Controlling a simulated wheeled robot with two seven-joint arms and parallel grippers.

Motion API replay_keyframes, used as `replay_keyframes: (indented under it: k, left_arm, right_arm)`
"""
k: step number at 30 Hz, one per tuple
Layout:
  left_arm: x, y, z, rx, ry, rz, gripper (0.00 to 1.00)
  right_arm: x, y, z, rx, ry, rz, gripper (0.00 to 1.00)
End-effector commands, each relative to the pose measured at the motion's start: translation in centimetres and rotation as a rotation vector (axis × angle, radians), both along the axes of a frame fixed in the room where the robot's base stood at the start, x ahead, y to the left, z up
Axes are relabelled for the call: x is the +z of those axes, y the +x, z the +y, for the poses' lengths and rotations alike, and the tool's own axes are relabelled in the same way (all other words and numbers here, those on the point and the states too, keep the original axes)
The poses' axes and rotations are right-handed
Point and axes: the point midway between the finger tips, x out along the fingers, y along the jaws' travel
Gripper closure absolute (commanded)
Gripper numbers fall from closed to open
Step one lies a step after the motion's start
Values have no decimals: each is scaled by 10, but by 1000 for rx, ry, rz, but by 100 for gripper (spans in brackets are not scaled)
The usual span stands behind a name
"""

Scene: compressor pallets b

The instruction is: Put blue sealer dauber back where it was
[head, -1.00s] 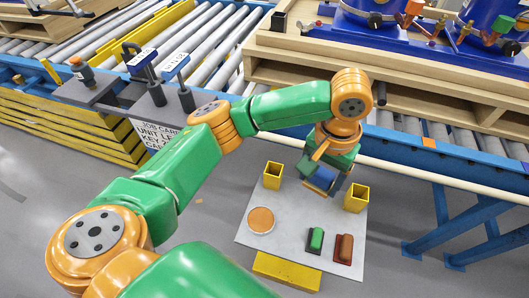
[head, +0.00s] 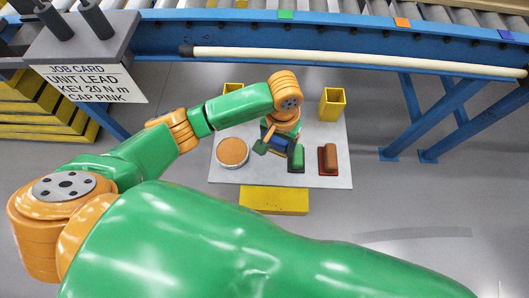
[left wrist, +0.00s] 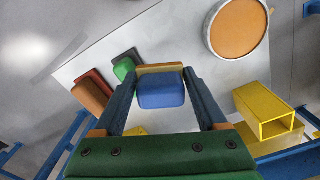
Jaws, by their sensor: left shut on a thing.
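The blue sealer dauber (left wrist: 161,91) shows as a blue block with a tan edge between the fingers of my left gripper (left wrist: 160,76) in the left wrist view. The gripper is shut on it. In the head view my left gripper (head: 277,143) is over the pale board (head: 255,176), between the round orange pad and the green dauber (head: 297,160). The green dauber and the red-brown dauber (head: 329,158) lie side by side at the board's right. Gripper and wrist hide part of the board, and I cannot tell the dauber's height above it. My right gripper is not in view.
The round orange pad (head: 232,152) is at the board's left. Two open yellow square holders (head: 332,104) (head: 233,88) stand at its back. A yellow block (head: 273,201) is at the front. A blue conveyor frame (head: 300,35) with a white rail runs behind.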

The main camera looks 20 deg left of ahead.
Motion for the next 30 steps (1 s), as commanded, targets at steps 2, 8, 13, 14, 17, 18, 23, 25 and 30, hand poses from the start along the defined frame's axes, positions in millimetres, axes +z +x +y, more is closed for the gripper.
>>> replay_keyframes:
  k: [2,8,13,14,17,18,23,25,30]
  left_arm:
    - [-19,-4,14,1,2,2,78]
    - [-45,-10,34,1,3,2,78]
    - [-74,-10,33,-1,1,0,78]
    - [-74,-9,33,-2,0,-1,78]
    - [-73,-9,33,-2,-1,-2,78]
    - [-73,-9,33,-2,0,-2,78]
    - [-76,-9,33,-1,0,-1,78]
    - [-76,-9,33,0,0,-2,15]
    - [-76,-9,33,-1,0,-2,14]
  right_arm:
    - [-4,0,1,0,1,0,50]
    - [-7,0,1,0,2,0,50]
    - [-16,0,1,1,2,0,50]
    - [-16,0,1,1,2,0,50]
    - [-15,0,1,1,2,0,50]
    - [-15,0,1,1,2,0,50]
    - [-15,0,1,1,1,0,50]
    - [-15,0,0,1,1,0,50]
    - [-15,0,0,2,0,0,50]
